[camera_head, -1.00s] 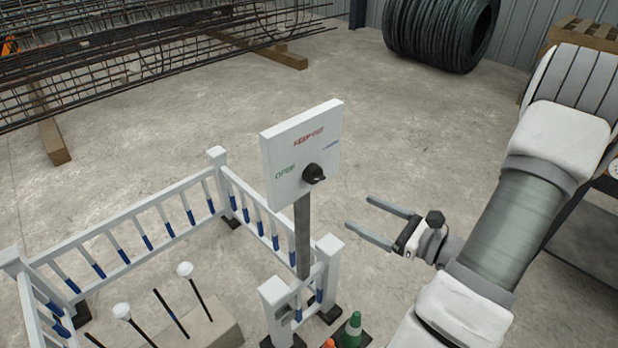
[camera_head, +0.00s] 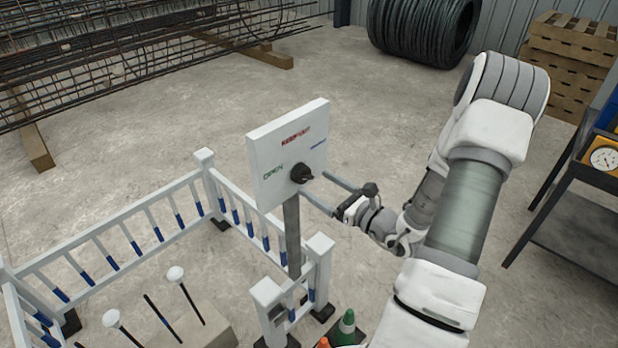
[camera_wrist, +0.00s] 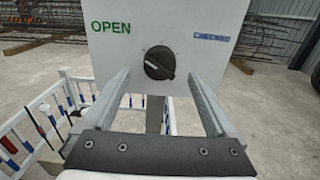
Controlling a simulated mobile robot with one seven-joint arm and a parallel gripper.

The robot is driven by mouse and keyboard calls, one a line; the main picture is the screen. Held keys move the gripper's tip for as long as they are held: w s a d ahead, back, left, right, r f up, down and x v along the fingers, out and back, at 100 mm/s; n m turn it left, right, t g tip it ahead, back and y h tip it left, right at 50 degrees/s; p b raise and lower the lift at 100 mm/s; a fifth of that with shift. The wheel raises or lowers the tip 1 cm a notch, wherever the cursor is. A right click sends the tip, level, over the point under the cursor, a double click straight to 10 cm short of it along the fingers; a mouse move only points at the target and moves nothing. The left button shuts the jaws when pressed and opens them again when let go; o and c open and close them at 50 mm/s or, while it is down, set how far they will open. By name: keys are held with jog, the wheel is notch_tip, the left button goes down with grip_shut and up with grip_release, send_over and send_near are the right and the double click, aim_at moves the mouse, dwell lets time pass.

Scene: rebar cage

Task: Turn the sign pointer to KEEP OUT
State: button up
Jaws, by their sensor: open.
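A white sign board (camera_head: 262,165) stands tilted on a grey post. It carries a red KEEP OUT label (camera_head: 296,137) at the top, a green OPEN label (camera_head: 273,171) at left and a small blue label (camera_head: 318,144) at right. A black knob, the pointer (camera_head: 301,174), is on its face below the labels. My gripper (camera_head: 314,183) is open and empty. Its fingers (camera_wrist: 158,77) reach toward the board, one to each side of the knob. KEEP OUT is outside the wrist view.
A white railing with blue bands (camera_head: 130,238) surrounds the post's left and near sides. Capped rods (camera_head: 188,292) stand inside it. A cart with a dial (camera_head: 604,158) is at right. The floor behind the sign is clear.

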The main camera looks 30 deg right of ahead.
aim_at(308, 178)
jog(key=shift+x, duration=1.9)
jog(key=c, duration=1.4)
